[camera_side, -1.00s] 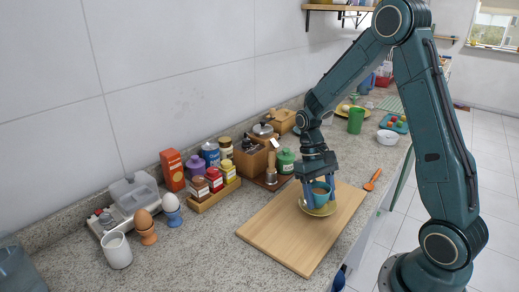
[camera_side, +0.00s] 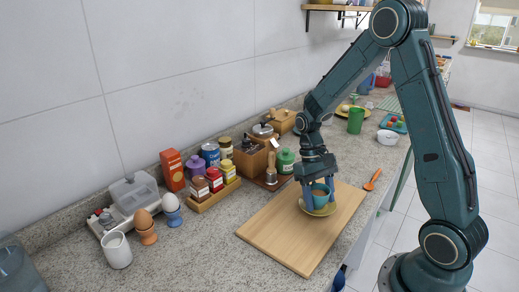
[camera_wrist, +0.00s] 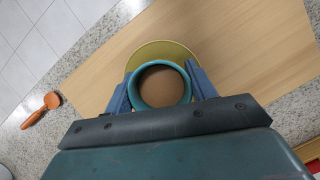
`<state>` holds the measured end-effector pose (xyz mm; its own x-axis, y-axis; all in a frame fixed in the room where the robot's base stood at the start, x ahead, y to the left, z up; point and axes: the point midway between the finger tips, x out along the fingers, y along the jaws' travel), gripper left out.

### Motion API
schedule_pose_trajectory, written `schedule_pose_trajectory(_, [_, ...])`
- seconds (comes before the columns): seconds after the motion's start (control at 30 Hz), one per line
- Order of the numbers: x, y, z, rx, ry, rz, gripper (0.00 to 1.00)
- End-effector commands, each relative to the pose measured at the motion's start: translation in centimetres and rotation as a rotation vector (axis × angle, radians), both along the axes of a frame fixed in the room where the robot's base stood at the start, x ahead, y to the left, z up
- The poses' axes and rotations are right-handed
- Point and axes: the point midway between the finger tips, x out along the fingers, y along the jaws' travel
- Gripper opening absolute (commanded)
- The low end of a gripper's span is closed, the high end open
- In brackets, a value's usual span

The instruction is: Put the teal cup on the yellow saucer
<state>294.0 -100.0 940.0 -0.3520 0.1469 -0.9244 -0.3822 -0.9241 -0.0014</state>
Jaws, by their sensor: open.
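The teal cup (camera_side: 320,194) stands upright on the yellow saucer (camera_side: 317,209), which lies on the wooden board. In the wrist view the cup (camera_wrist: 160,86), with brown inside, covers much of the saucer (camera_wrist: 164,48), whose far rim shows beyond it. My gripper (camera_side: 318,190) is open, with its blue fingers on either side of the cup. In the wrist view my gripper (camera_wrist: 159,90) has one finger on each side, close to the cup's wall. I cannot tell whether the fingers touch it. The near part of the saucer is hidden.
The wooden board (camera_side: 275,235) has free room in front of the saucer. An orange spoon (camera_side: 372,180) lies right of the board. Spice jars in a tray (camera_side: 213,196), a wooden box and a green jar (camera_side: 285,161) stand behind and left. A green mug (camera_side: 356,120) stands farther back.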

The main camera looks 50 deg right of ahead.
Motion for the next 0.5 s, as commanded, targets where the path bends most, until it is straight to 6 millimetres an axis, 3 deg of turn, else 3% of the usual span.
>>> schedule_pose_trajectory(0.17, [0.0, 0.0, 0.5, 0.001, 0.004, -0.002, 0.76])
schedule_pose_trajectory(0.5, [1.8, -0.8, 5.1, -0.001, -0.002, -0.002, 0.77])
